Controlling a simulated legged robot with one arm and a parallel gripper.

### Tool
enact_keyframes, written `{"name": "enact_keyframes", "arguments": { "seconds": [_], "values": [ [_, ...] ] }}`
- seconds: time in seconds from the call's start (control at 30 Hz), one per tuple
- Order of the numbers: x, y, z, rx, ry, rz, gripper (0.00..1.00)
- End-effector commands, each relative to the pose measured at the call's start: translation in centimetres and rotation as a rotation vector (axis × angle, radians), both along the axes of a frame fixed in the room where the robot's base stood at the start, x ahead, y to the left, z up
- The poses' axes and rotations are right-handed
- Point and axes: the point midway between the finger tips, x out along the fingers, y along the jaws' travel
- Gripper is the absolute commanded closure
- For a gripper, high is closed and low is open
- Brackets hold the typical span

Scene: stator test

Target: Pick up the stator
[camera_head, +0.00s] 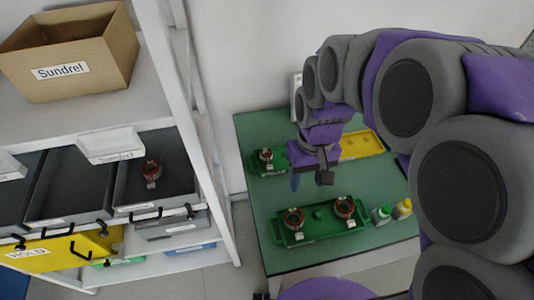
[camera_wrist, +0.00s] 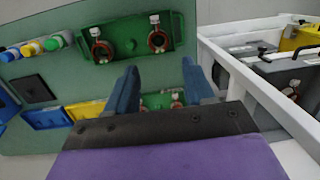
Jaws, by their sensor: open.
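Stators show as copper-red rings with pale fittings. Two of them, a left stator (camera_head: 293,219) and a right stator (camera_head: 344,207), sit on the front green tray (camera_head: 319,229). Another stator (camera_head: 266,155) sits on the rear green tray (camera_head: 284,169). One more stator (camera_head: 151,172) lies in a grey bin on the left shelf. My gripper (camera_head: 310,181) is over the table between the trays, apart from the stators. In the wrist view its blue fingers (camera_wrist: 161,88) are spread and empty. The rear tray (camera_wrist: 157,101) shows beyond them, partly hidden; the front tray (camera_wrist: 128,37) is higher up.
A white shelf (camera_head: 211,200) stands left, with bins and a cardboard box (camera_head: 72,52). A floor gap separates it from the table.

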Motion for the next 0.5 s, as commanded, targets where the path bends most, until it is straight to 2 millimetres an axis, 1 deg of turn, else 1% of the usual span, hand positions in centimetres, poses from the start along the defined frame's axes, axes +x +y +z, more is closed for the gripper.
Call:
{"name": "enact_keyframes", "arguments": {
  "seconds": [0.03, 0.1, 0.27, 0.3, 0.5],
  "values": [
    [1.7, 0.5, 0.1, 0.007, 0.001, 0.015, 0.47],
    [4.0, 1.1, 0.1, 0.017, -0.009, 0.034, 0.47],
    [9.1, 2.5, -0.5, 0.035, -0.027, 0.072, 0.47],
    [10.4, 2.8, -0.8, 0.038, -0.031, 0.080, 0.47],
    [16.1, 4.8, -2.7, 0.043, -0.049, 0.114, 0.47]
  ]
}}
